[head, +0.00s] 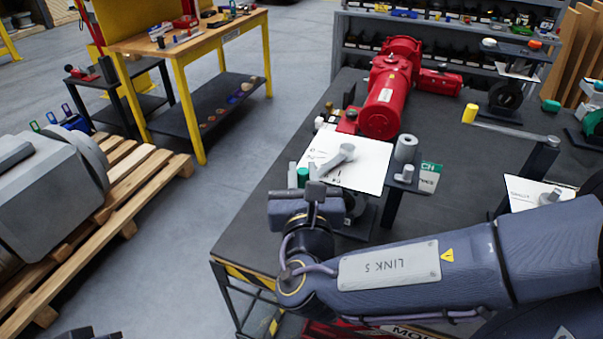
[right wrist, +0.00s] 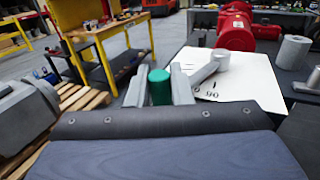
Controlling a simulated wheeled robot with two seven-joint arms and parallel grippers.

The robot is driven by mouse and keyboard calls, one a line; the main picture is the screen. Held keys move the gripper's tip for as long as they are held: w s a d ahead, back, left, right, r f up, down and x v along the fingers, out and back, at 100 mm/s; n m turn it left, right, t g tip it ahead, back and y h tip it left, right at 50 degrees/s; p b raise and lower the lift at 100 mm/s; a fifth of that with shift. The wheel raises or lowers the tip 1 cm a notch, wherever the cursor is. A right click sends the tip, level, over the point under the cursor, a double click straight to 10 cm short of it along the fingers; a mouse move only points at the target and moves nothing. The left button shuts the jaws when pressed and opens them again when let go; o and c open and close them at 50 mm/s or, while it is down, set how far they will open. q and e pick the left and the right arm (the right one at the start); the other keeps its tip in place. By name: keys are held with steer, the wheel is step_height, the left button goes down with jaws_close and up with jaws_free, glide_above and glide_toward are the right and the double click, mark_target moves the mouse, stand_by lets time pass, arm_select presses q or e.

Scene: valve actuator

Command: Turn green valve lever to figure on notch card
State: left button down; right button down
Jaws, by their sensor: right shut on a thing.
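The green valve lever has a green cylindrical handle (head: 303,177) and a grey arm (head: 335,161) that runs over a white notch card (head: 372,170) to its pivot. My right gripper (head: 305,183) is at the card's left edge with its fingers around the green handle. In the right wrist view the green handle (right wrist: 160,87) stands upright between the two grey fingers, and the lever arm (right wrist: 205,73) slants up to the right. Figures including 90 show on the card (right wrist: 240,85), partly covered. Only a dark piece, perhaps my left gripper, shows at the bottom left edge.
A red actuator (head: 385,95) lies behind the card. A grey cylinder (head: 405,148) stands to its right. A yellow-handled lever (head: 470,113) and a second card (head: 530,190) are farther right. A pallet (head: 120,190) with grey machinery stands on the floor at left.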

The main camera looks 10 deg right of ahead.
steer(key=shift+d, duration=0.15)
steer(key=c, duration=1.4)
jaws_free()
steer(key=shift+o, duration=0.2)
steer(key=shift+s, duration=0.25)
steer(key=s+a, duration=0.1)
steer(key=s, duration=0.6)
steer(key=shift+a+b, duration=0.2)
steer(key=shift+b, duration=0.15)
steer(key=shift+s, duration=0.1)
